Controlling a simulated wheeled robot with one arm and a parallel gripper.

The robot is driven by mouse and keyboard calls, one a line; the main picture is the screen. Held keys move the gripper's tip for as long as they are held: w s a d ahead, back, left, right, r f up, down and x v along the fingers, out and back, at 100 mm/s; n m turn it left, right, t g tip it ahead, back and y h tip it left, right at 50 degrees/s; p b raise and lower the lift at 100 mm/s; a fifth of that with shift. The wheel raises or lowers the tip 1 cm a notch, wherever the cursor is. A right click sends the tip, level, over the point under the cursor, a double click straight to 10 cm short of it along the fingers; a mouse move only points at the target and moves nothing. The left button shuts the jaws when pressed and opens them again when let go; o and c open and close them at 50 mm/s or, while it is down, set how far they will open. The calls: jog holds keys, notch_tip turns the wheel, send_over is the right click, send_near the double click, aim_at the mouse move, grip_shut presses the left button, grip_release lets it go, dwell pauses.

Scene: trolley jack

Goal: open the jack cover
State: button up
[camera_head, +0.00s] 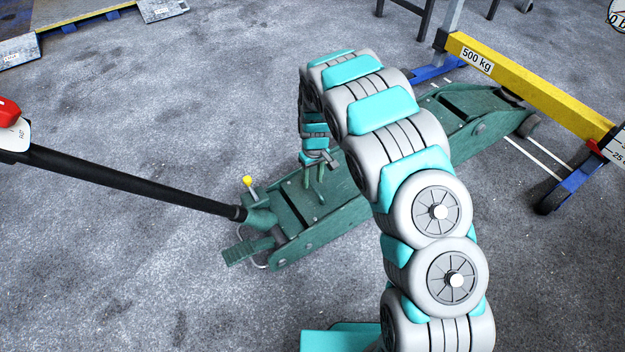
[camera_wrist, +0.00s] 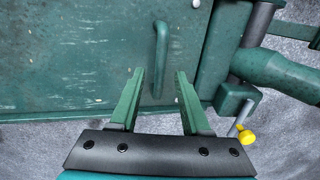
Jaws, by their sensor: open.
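The green trolley jack (camera_head: 345,213) lies across the middle of the floor in the head view. In the wrist view its flat green cover (camera_wrist: 80,50) fills the upper left, with a bar-shaped green handle (camera_wrist: 161,58) standing on it. My gripper (camera_head: 314,186) is over the jack, pointing down. In the wrist view my gripper (camera_wrist: 158,75) is open and empty, its two green fingers reaching toward the near end of the handle. I cannot tell the height of the fingertips over the cover. The cover looks shut. My arm hides part of the jack in the head view.
The jack's black lever (camera_head: 130,182) runs out to the left, with a yellow knob (camera_head: 247,181) by its base and a pedal (camera_head: 247,250) below. A yellow 500 kg beam (camera_head: 530,82) on blue wheeled legs stands at the right. The floor at lower left is clear.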

jog(key=shift+f, duration=0.55)
grip_shut()
dwell(1.0)
